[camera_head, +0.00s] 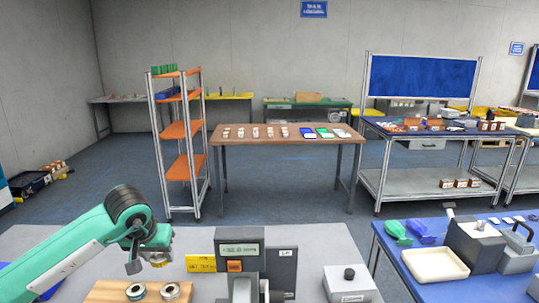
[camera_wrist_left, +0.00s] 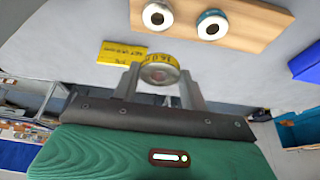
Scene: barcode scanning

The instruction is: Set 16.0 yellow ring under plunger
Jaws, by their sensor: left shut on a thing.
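My left gripper (camera_head: 148,262) hangs above the grey table, left of the press. It is shut on a yellow ring (camera_wrist_left: 160,68), which sits between the two fingertips in the left wrist view. The ring has a yellow band with dark markings and a metal-coloured face, and it also shows in the head view (camera_head: 159,263). The grey press (camera_head: 240,250) with an orange label stands right of the gripper. Its plunger and the space under it are hard to make out at the lower picture edge. My right gripper is not in view.
A wooden board (camera_head: 106,292) holds two other rings, a teal one (camera_head: 136,292) and a grey one (camera_head: 170,291). A yellow label plate (camera_head: 201,263) lies between the gripper and press. A grey box with a knob (camera_head: 350,284) stands right of the press.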

